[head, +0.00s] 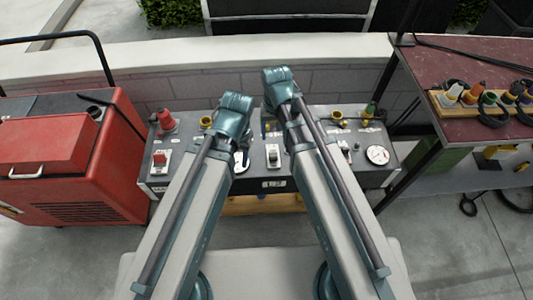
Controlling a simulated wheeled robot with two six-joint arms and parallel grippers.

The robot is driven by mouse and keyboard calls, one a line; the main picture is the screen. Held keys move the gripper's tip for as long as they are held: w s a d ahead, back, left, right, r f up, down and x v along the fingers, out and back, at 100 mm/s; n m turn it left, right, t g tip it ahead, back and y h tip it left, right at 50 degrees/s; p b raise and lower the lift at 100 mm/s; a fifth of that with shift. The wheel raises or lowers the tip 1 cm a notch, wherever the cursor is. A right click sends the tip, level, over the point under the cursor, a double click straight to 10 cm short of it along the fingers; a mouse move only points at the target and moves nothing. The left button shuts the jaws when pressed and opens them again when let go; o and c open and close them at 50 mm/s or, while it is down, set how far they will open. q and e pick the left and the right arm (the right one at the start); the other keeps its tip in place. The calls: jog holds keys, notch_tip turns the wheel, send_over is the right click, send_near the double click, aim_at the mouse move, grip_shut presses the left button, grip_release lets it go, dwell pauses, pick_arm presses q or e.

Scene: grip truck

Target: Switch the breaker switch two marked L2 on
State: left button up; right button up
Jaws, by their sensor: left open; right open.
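The grey breaker panel (215,178) stands ahead of me against the low wall. A switch with a white plate and dark rocker (273,155) shows between my two arms near its middle. Its marking is too small to read, so I cannot tell whether it is L2, nor its position. A red switch (160,160) sits at the panel's left.
A red plug (167,121), yellow sockets (337,117), a green plug (369,110) and a round gauge (377,155) stand out on the panel. A red generator (75,160) is at left. A table (450,65) with coloured connectors (478,93) is at right.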

aim_at(273, 158)
jog(key=shift+d+f, duration=0.1)
jog(key=shift+f, duration=0.05)
notch_tip(273, 158, down, 14)
jog(key=b, duration=1.4)
jog(key=shift+r, duration=0.2)
grip_shut()
